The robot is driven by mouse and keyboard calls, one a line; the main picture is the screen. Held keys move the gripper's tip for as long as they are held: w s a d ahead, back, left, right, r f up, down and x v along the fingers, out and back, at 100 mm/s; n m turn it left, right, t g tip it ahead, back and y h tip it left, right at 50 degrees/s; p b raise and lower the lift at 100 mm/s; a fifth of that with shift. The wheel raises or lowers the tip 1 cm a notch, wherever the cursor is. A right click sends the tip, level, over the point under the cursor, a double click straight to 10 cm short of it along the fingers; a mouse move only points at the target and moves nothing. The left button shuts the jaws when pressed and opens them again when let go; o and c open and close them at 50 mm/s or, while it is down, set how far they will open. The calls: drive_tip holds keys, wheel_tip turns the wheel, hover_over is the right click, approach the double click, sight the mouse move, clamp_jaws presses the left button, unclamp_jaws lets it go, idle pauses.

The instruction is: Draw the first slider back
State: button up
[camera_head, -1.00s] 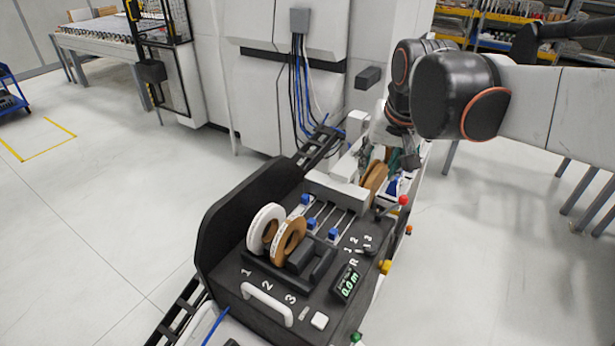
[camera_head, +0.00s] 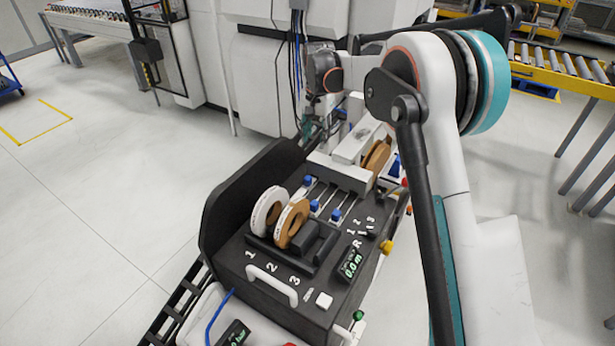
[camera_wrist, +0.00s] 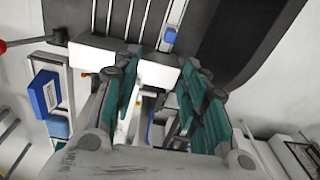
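Three sliders with blue knobs stand in slots on the black machine panel. The first slider's knob (camera_head: 308,180) is leftmost and nearest the white crossbar (camera_head: 340,174); the second (camera_head: 314,206) and third (camera_head: 336,215) sit nearer the front. My gripper (camera_head: 308,128) is behind the crossbar, apart from the knobs and partly hidden in the head view. In the wrist view my gripper (camera_wrist: 162,63) has its teal fingers spread, with no object held between them. A blue knob (camera_wrist: 169,36), apparently the first slider's, shows beyond the fingertips and the white bar.
A white tape roll (camera_head: 267,211) and a brown one (camera_head: 291,224) stand on the panel's front. A black guard (camera_head: 235,200) rises at its left. Another brown roll (camera_head: 376,158) is behind the crossbar. A red-knobbed lever (camera_wrist: 3,46) shows in the wrist view.

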hover_over(308, 177)
wheel_tip(308, 177, down, 5)
drive_tip(key=shift+m+g, duration=0.4)
wheel_tip(308, 177, down, 15)
drive_tip(key=b, duration=0.3)
drive_tip(key=shift+s, duration=0.1)
clamp_jaws()
